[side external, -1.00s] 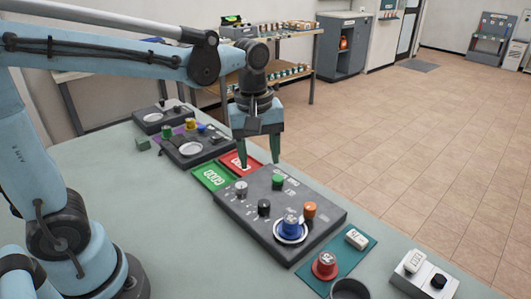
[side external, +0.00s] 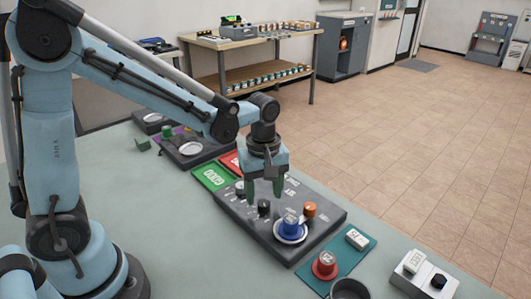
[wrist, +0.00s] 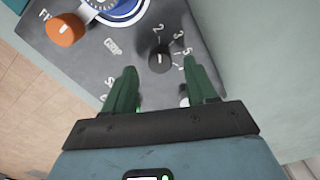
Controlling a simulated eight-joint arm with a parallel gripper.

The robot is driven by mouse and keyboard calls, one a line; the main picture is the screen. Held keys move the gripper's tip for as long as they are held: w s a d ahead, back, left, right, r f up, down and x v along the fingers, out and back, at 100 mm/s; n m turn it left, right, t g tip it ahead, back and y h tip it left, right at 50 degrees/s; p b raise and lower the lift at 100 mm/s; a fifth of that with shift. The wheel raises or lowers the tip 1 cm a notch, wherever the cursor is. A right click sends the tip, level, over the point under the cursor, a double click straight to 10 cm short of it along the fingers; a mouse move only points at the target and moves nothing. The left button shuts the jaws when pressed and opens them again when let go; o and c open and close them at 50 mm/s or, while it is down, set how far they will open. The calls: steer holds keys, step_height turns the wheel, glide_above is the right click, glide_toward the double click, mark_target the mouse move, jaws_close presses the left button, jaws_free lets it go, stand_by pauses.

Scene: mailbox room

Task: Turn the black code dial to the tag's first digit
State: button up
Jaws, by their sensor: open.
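The black code dial (side external: 264,207) is a small round knob on the dark grey panel (side external: 325,222). It also shows in the wrist view (wrist: 160,60), with a white mark on top and white digits around its right side, among them 2 and 3. My gripper (side external: 264,190) is open, pointing down just above and behind the dial. In the wrist view its green fingers (wrist: 159,72) are spread and the dial shows between and beyond their tips, apparently not touched. A white tag (side external: 357,239) lies on the teal mat; its print is too small to read surely.
The panel also carries a blue knob (side external: 290,225) on a white disc, an orange knob (side external: 310,210) and a silver knob (side external: 240,188). A red knob (side external: 325,265) stands on the teal mat (side external: 345,262). A green card (side external: 212,177) lies left of the panel.

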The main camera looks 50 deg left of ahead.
mark_target(264, 205)
steer(key=shift+f, duration=1.25)
steer(key=c, duration=1.1)
steer(key=shift+o, duration=0.2)
